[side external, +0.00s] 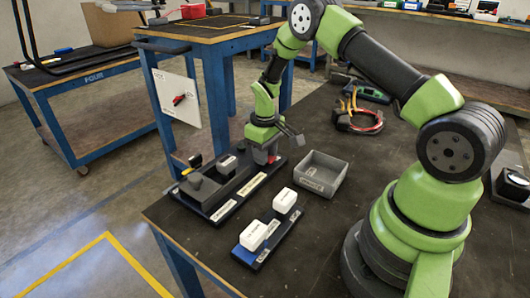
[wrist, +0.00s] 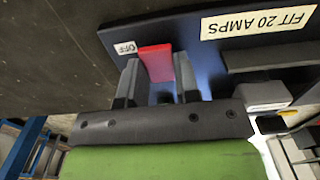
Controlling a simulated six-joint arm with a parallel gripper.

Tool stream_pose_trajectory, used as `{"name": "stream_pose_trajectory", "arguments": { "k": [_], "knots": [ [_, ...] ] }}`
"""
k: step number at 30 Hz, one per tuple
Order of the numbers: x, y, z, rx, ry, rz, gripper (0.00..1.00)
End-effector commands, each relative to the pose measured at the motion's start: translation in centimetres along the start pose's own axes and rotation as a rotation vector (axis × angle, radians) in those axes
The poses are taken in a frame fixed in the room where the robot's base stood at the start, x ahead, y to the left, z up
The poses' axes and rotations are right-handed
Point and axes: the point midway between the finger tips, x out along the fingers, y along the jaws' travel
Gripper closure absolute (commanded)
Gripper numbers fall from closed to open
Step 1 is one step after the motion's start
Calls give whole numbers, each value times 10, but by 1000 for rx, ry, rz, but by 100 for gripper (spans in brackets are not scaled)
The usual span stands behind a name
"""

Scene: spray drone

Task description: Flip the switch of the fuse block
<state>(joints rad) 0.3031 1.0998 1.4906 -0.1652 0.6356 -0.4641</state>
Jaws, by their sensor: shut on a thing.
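The fuse block (side external: 210,207) is a long dark base near the table's left edge in the side view, with pale label strips. In the wrist view its dark blue face (wrist: 205,62) bears the labels "OFF" and "FIT 20 AMPS". A red switch lever (wrist: 157,62) stands beside the "OFF" label, between the two fingers of my gripper (wrist: 157,82). My gripper (side external: 264,155) points down at the block's far right end and is shut on the lever. The fingers partly hide the lever in the side view.
A grey open tray (side external: 321,175) stands right of the block. Cables (side external: 358,118) and a green-and-black device (side external: 372,92) lie behind. A white panel (side external: 176,98) with a red handle hangs beyond the left edge.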

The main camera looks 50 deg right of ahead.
Motion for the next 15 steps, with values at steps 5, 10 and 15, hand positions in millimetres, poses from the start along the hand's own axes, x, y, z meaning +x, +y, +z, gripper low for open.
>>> {"name": "stream_pose_trajectory", "arguments": {
  "k": [5,10,15],
  "knots": [
    [0,0,1,-3,59,-8,94],
    [0,0,2,-2,119,-4,94],
    [0,0,2,-2,133,-1,94]
  ]
}}
